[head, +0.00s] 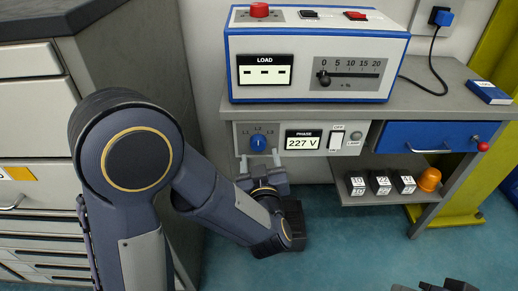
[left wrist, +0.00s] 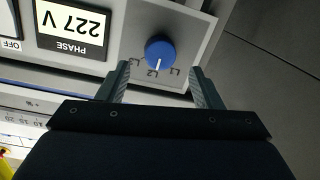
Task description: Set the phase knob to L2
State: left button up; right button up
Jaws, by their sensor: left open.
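The blue phase knob (head: 258,143) sits on the front panel under the bench top, below the marks L1, L2 and L3. In the upside-down left wrist view, the knob (left wrist: 160,52) has a white pointer line that points toward L2. The phase display (head: 303,140) reads 227 V. My left gripper (head: 260,160) is open just in front of and below the knob in the head view. Its fingers (left wrist: 158,85) are spread to either side of the knob in the wrist view, with nothing between them. Dark parts, apparently my right gripper (head: 440,286), show at the bottom edge.
A white switch (head: 337,137) and a small button (head: 355,137) sit right of the display. The load unit (head: 315,90) stands above. A blue drawer (head: 430,137) is to the right.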

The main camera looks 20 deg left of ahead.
pick_arm(q)
jog(key=v, duration=0.3)
jog(key=shift+s+d+p, duration=0.1)
jog(key=shift+s+p, duration=0.2)
jog(key=shift+s, duration=0.1)
jog(key=shift+w, duration=0.1)
jog(key=s+a+m+g+h+p, duration=0.15)
jog(key=s+a+g+h, duration=0.3)
jog(key=s, duration=0.55)
jog(key=s+a+m+g+h, duration=0.35)
jog(key=s+g+h, duration=0.2)
jog(key=s, duration=0.45)
notch_tip(320, 180, up, 34)
jog(key=p, duration=3.3)
jog(key=shift+a+n+g+y+p, duration=0.3)
jog(key=shift+a+p, duration=0.05)
jog(key=shift+p, duration=0.05)
